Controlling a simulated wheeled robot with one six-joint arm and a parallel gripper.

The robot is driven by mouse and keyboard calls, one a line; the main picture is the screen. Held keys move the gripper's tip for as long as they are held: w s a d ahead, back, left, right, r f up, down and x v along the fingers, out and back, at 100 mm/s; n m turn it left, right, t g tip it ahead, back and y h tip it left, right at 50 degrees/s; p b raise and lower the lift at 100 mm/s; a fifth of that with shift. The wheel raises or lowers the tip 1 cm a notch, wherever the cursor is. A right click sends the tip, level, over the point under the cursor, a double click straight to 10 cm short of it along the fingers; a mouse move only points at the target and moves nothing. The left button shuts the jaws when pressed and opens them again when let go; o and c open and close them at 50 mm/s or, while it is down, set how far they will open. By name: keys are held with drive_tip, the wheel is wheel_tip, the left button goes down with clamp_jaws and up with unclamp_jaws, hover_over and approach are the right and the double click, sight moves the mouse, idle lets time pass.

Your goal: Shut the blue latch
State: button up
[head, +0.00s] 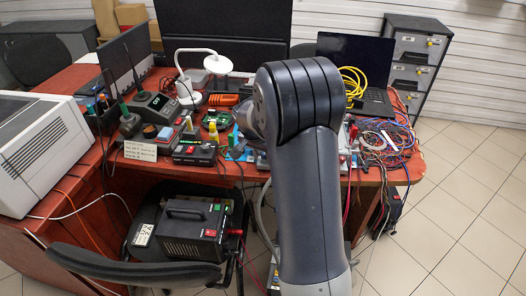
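A small upright blue piece (234,138) stands near the front edge of the red desk, just left of my arm. It may be the blue latch, but it is too small to tell whether it is open or shut. My grey arm with its black joint fills the middle of the head view and hides the desk behind it. My gripper is hidden, so its distance from the blue piece cannot be told.
The red desk (70,200) is crowded with electronics, a white lamp (216,63) and a black laptop (352,62). Tangled cables (388,140) lie at right. A chair (130,268) holding a black power unit (190,228) stands in front. Tiled floor (455,210) is free at right.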

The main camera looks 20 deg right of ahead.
clamp_jaws()
drive_tip(key=shift+n, duration=0.4)
drive_tip(key=n+t+y+p, duration=0.1)
drive_tip(key=n, duration=0.2)
drive_tip(key=shift+s+d+r, duration=0.1)
drive_tip(key=shift+d, duration=0.05)
drive_tip(key=shift+d+n+t+y+p, duration=0.1)
drive_tip(key=shift+n+t+y+p, duration=0.4)
drive_tip(key=shift+n, duration=1.1)
drive_tip(key=shift+o, duration=0.7)
unclamp_jaws()
